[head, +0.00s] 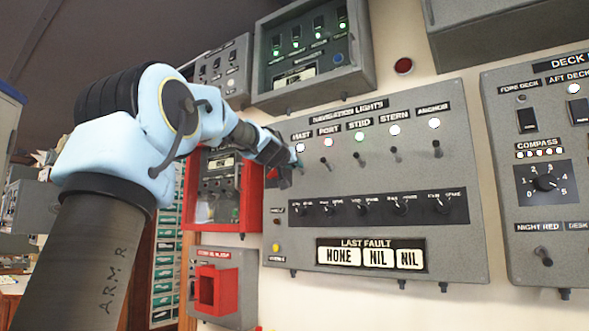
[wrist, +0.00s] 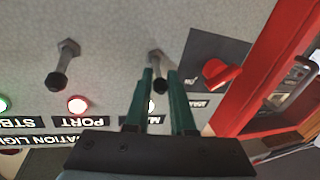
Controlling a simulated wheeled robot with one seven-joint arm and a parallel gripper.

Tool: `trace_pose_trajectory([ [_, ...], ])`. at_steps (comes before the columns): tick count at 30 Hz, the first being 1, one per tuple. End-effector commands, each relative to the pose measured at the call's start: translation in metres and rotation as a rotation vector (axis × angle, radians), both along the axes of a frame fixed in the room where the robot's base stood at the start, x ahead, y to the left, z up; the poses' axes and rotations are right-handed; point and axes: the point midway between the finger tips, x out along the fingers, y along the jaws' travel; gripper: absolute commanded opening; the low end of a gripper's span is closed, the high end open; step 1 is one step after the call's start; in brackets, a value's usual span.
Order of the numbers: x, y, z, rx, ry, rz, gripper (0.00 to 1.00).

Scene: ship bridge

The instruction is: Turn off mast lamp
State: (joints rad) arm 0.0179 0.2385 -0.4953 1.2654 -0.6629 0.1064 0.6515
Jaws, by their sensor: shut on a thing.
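The grey navigation lights panel (head: 375,265) is on the wall in the head view, with a row of lamps and a toggle switch under each. The mast lamp (head: 300,147) is at the row's left end and looks pale and lit. My gripper (head: 297,163) is at the mast switch just below it and hides most of that switch. The wrist view is upside down and shows my gripper's green fingers (wrist: 160,82) shut on the mast switch lever (wrist: 158,85), one on each side. The fingers largely hide the mast lamp there.
The port switch (wrist: 62,65) stands beside, with the red port lamp (wrist: 77,104). A red knob (wrist: 218,72) and red-framed box (head: 248,206) sit close on the other side. Another panel (head: 312,55) is above; the deck panel (head: 535,210) is at right.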

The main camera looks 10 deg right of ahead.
Motion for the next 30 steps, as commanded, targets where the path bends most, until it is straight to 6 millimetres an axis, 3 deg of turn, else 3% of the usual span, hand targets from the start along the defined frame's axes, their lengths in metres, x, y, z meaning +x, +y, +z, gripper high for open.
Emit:
trace_pose_trajectory([
  [6,0.0,0.002,-0.012,-0.041,-0.043,0.003,0.0],
  [30,0.0,0.002,-0.03,-0.299,-0.282,0.002,0.0],
])
